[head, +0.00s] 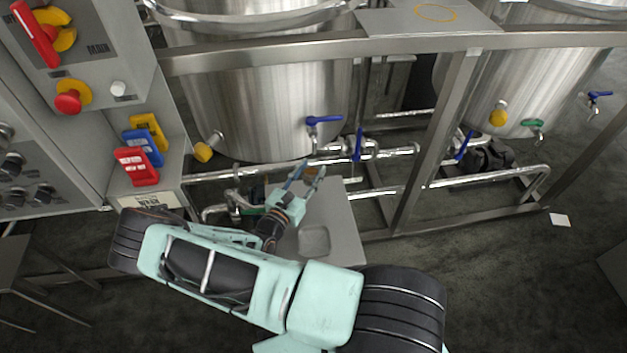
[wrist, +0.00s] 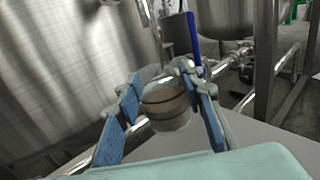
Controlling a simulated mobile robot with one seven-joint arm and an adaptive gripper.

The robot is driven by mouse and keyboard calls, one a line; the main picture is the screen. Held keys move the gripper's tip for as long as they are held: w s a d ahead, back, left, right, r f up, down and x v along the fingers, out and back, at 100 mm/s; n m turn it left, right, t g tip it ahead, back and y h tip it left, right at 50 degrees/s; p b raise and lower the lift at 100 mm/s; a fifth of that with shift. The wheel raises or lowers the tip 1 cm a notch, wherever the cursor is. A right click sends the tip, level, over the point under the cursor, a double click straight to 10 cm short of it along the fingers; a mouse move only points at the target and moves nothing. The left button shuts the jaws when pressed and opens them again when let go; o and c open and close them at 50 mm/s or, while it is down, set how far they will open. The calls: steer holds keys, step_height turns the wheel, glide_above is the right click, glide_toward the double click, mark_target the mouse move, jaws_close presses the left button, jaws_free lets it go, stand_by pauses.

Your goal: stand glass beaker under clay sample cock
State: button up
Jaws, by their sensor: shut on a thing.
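My gripper (head: 306,178) is shut on the glass beaker, its blue-padded fingers on either side. In the wrist view the beaker (wrist: 166,106) stands roughly upright between the fingers, see-through and brownish, with darker bands. In the head view it is mostly hidden by the fingers. A sample cock with a blue handle (head: 324,120) sits low on the left tank, just above my fingertips. Its blue lever also shows in the wrist view (wrist: 194,38), above and beyond the beaker. I cannot read any clay label. Whether the beaker touches the grey plate below is unclear.
The grey plate (head: 340,232) lies under my gripper. Steel pipes with another blue lever (head: 358,144) run behind it. A frame post (head: 432,140) stands to the right. The right tank has a green-handled cock (head: 533,123). A control cabinet (head: 98,50) stands left.

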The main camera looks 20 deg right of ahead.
steer(key=shift+w+d+f, duration=0.2)
steer(key=shift+d+f, duration=0.15)
steer(key=shift+f, duration=0.1)
steer(key=shift+w+d+f+b, duration=0.15)
steer(key=shift+f+b, duration=0.15)
steer(key=shift+f, duration=0.65)
steer(key=shift+d+f+b, duration=0.1)
steer(key=shift+f+b, duration=0.15)
steer(key=shift+f, duration=0.65)
steer(key=shift+f, duration=0.2)
steer(key=o, duration=1.3)
steer(key=shift+r, duration=0.1)
